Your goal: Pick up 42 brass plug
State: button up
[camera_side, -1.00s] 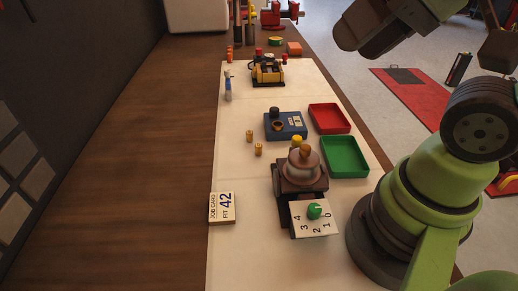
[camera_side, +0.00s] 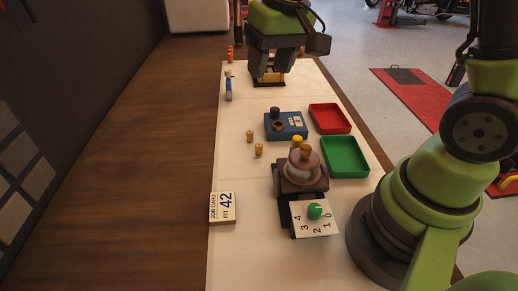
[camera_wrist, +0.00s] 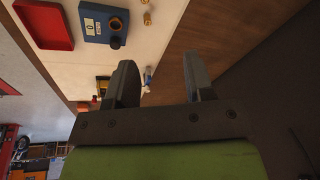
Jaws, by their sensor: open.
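Two small brass plugs stand on the pale mat left of the blue block, a farther plug (camera_side: 250,136) and a nearer plug (camera_side: 259,150). One plug also shows at the top of the wrist view (camera_wrist: 147,18). No number is readable on either, so I cannot tell which is 42. A job card (camera_side: 222,207) at the near left of the mat reads "FIT 42". My gripper (camera_side: 269,74) is open and empty, over the far part of the mat and well beyond the plugs. Its two separated fingers show in the wrist view (camera_wrist: 158,72).
The blue block (camera_side: 286,125) stands near a red tray (camera_side: 329,118) and a green tray (camera_side: 345,157). A dark fixture (camera_side: 302,178) with brass-coloured tops and a numbered dial plate (camera_side: 313,218) stands nearer. A yellow device (camera_side: 268,80) is partly hidden by my gripper. The mat's left side is mostly clear.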

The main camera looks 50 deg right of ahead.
jog(key=w+d+f+g, duration=0.15)
jog(key=w+f, duration=0.25)
jog(key=f, duration=0.6)
jog(key=g, duration=0.1)
send_over(259, 145)
jog(key=shift+n, duration=0.4)
notch_tip(259, 145, down, 7)
jog(key=shift+s+a, duration=0.1)
jog(key=shift+a, duration=0.05)
notch_tip(259, 145, down, 6)
jog(key=shift+r, duration=0.1)
grip_shut()
